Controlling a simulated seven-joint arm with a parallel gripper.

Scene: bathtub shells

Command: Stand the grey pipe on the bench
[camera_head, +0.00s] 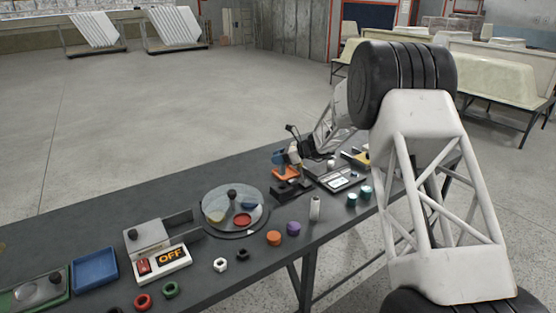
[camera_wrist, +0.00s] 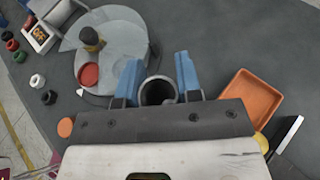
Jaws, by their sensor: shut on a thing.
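The grey pipe (camera_wrist: 157,91) shows in the wrist view as a round open end with a dark hollow. It sits between the two blue fingers of my gripper (camera_wrist: 158,82), which are shut on it. I look almost straight into its mouth, so its length and lower end are hidden. In the head view, my gripper (camera_head: 281,159) is over the far side of the bench (camera_head: 100,220), beside the orange tray (camera_head: 286,173). I cannot clearly make out the pipe there, nor tell whether it touches the bench.
A round turntable (camera_head: 235,213) is left of my gripper, with a switch box (camera_head: 161,262) and blue tray (camera_head: 95,269) further left. Orange (camera_head: 274,238) and purple (camera_head: 293,228) pucks and a pale upright cylinder (camera_head: 315,208) stand near the front edge.

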